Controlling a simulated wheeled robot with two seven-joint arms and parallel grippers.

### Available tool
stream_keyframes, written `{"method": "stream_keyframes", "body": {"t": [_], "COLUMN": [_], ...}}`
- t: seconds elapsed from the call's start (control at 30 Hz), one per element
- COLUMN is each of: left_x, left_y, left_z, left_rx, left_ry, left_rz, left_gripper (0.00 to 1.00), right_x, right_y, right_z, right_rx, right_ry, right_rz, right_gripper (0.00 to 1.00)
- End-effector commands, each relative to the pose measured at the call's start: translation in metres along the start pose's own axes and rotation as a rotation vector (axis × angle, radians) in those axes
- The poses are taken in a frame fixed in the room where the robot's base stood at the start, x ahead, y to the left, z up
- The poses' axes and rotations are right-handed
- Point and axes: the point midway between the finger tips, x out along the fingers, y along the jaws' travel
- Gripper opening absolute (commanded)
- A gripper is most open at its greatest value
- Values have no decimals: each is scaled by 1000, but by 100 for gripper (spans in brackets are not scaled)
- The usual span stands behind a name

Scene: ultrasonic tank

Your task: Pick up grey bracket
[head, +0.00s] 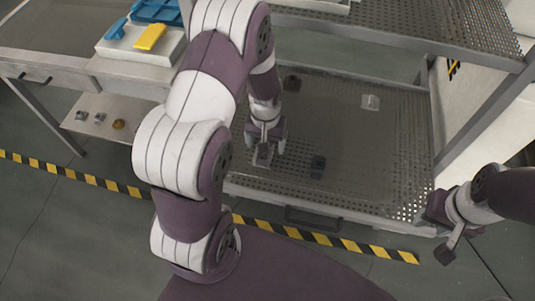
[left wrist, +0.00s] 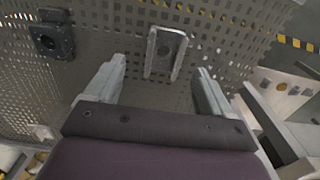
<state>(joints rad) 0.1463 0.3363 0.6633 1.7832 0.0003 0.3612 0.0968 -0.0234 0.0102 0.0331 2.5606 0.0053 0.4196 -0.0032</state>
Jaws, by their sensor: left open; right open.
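The grey bracket (left wrist: 165,53), a flat plate with raised side edges and a hole, lies on the perforated lower shelf (head: 345,150). In the head view it shows at the tip of my left gripper (head: 265,138), partly covered by it. In the left wrist view my left gripper (left wrist: 160,68) is open, with the bracket between and just beyond its fingertips. I cannot tell whether they touch it. My right gripper (head: 446,232) is open and empty, off the shelf's right front corner.
A dark block with a round hole (left wrist: 50,38) lies beside the bracket; it also shows in the head view (head: 318,165). Another dark piece (head: 292,83) and a clear piece (head: 370,102) lie farther back. An upper shelf (head: 420,25) overhangs the rear. A side table (head: 50,62) stands left.

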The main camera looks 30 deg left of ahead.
Motion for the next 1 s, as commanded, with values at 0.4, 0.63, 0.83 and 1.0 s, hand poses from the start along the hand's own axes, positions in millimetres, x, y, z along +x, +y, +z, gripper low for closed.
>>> {"method": "stream_keyframes", "body": {"t": [0.4, 0.63, 0.83, 1.0], "left_x": [57, 57, 57, 57], "left_y": [-8, -8, -8, -8], "left_z": [1, 0, 0, 0], "left_rx": [0, 1, 1, 1], "left_ry": [1, 2, 3, 3], "left_rz": [0, 0, 0, 0], "left_gripper": [83, 70, 22, 22], "right_x": [1, 1, 1, 1], "right_y": [0, 0, 0, 0], "right_z": [0, 0, 0, 0], "right_rx": [0, 0, 0, 0], "right_ry": [0, 0, 0, 0], "right_rz": [0, 0, 0, 0], "right_gripper": [43, 43, 43, 43]}}
